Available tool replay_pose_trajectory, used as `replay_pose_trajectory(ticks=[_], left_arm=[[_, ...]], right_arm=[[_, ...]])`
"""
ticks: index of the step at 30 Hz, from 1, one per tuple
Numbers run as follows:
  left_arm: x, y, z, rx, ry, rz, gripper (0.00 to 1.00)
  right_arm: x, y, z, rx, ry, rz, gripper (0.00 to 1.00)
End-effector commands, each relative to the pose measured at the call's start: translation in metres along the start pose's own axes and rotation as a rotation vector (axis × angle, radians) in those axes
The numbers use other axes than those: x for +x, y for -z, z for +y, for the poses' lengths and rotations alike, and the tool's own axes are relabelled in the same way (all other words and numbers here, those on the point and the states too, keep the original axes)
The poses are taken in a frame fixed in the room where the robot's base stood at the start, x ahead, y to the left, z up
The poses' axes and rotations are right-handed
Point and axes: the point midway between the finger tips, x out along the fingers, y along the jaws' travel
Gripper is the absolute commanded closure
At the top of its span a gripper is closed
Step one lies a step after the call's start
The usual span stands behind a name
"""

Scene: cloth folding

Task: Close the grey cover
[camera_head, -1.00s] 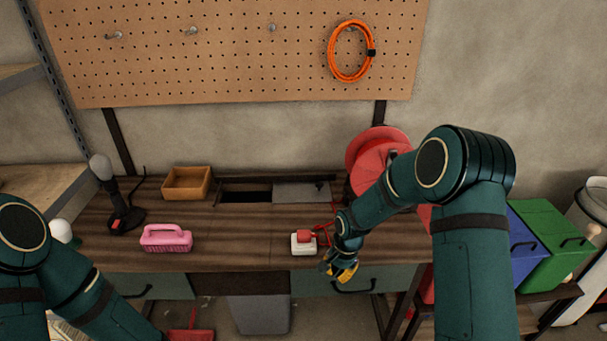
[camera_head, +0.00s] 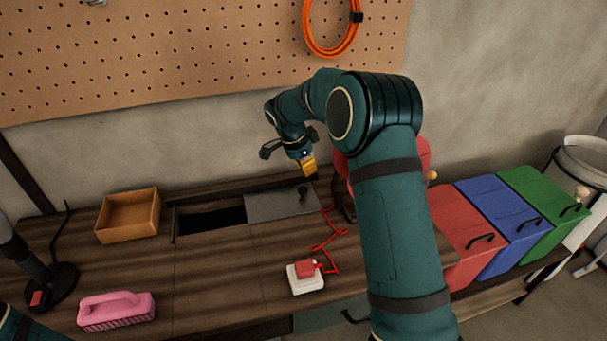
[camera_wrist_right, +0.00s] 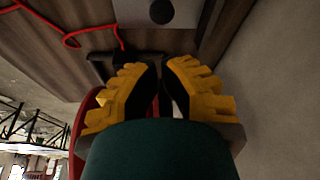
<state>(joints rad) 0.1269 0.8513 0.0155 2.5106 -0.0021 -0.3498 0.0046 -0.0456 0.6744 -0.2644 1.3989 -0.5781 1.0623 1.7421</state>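The grey cover (camera_head: 268,207) is a flat panel set in the workbench top, beside a dark open slot (camera_head: 210,220) on its left. A small dark knob (camera_head: 302,191) stands near its right end. My right gripper (camera_head: 311,171) is above and just behind the cover's right end, apart from the knob. In the right wrist view, its yellow-and-black fingers (camera_wrist_right: 159,68) are close together with nothing between them. The cover's edge and knob (camera_wrist_right: 161,11) show at the top there. My left gripper is out of view.
A wooden box (camera_head: 128,216) stands left of the slot. A pink brush (camera_head: 116,310) and a white-and-red switch box (camera_head: 306,276) with red cable lie in front. Red, blue and green bins (camera_head: 505,222) stand right. The wall is close behind.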

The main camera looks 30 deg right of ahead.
Motion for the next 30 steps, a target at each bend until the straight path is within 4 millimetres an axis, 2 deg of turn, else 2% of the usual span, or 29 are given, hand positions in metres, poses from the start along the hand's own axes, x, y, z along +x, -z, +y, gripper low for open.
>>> replay_pose_trajectory(ticks=[9, 15, 21, 30], left_arm=[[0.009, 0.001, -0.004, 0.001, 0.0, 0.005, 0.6], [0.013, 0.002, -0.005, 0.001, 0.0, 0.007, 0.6], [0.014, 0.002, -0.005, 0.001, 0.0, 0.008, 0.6], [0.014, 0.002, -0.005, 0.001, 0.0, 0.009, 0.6]], right_arm=[[0.056, -0.001, 0.001, -0.002, -0.005, -0.001, 1.0], [0.082, -0.001, 0.001, -0.002, -0.003, -0.001, 1.0], [0.092, -0.001, 0.0, -0.003, -0.001, -0.001, 1.0], [0.092, -0.001, 0.0, -0.003, -0.001, -0.001, 1.0]])
